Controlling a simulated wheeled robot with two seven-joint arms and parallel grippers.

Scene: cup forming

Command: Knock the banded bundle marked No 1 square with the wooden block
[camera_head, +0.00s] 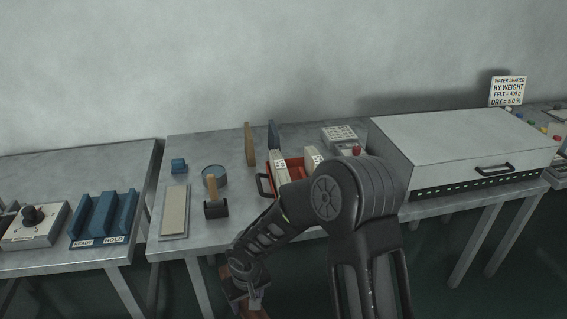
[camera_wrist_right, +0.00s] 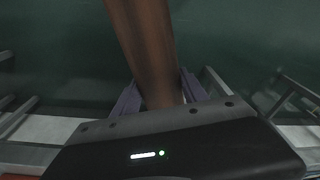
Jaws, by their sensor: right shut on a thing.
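My right gripper (camera_head: 248,290) hangs in front of the table's front edge, low in the head view. It is shut on a brown wooden block (camera_head: 253,312), cut off by the bottom of that view. In the right wrist view the wooden block (camera_wrist_right: 145,45) is long and rises between the fingers (camera_wrist_right: 160,98). A red tray (camera_head: 266,187) on the table holds pale bundles (camera_head: 282,170) with dark markings; a second one (camera_head: 313,157) stands to the right. My arm hides part of the tray, and I cannot read which is No 1. My left gripper is out of view.
A large grey box with a front handle (camera_head: 470,140) fills the table's right side. A wooden board (camera_head: 250,145) and a blue-grey board (camera_head: 273,138) stand behind the tray. A wooden-handled tool (camera_head: 212,188), a pale slab (camera_head: 174,210) and a blue holder (camera_head: 105,215) lie left.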

